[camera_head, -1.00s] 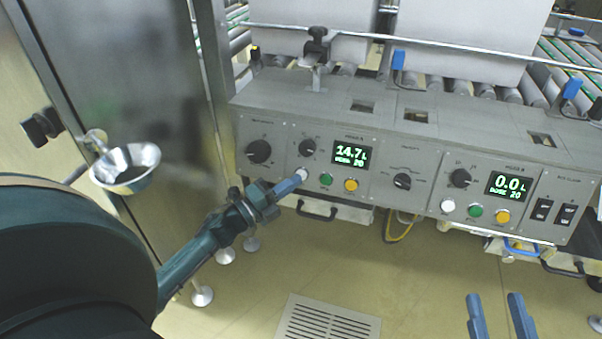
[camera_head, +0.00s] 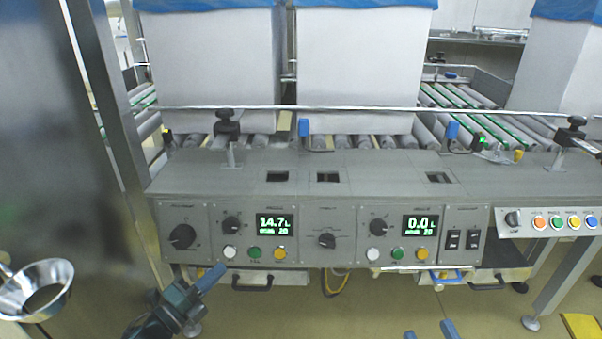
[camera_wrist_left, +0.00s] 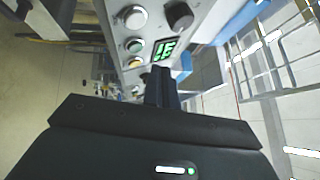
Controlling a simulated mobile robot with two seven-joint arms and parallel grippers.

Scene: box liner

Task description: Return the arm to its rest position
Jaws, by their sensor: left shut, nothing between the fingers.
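My left gripper (camera_head: 210,278) is at the lower left of the head view, shut and empty, its blue fingertips just below and in front of the left end of the control panel (camera_head: 340,232). In the left wrist view its dark fingers (camera_wrist_left: 160,86) point at the panel. The white button (camera_head: 230,252) nearest to it shows clear of the fingertips. My right gripper (camera_head: 431,333) is at the bottom edge, its two blue fingers apart with nothing seen between them; the rest of it is cut off.
The left display (camera_head: 275,224) reads 14.7 L and the right display (camera_head: 420,225) reads 0.0 L. White boxes with blue liners (camera_head: 362,65) stand on rollers behind the panel. A metal bowl (camera_head: 36,290) and a steel post are at the left. Floor is open below the panel.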

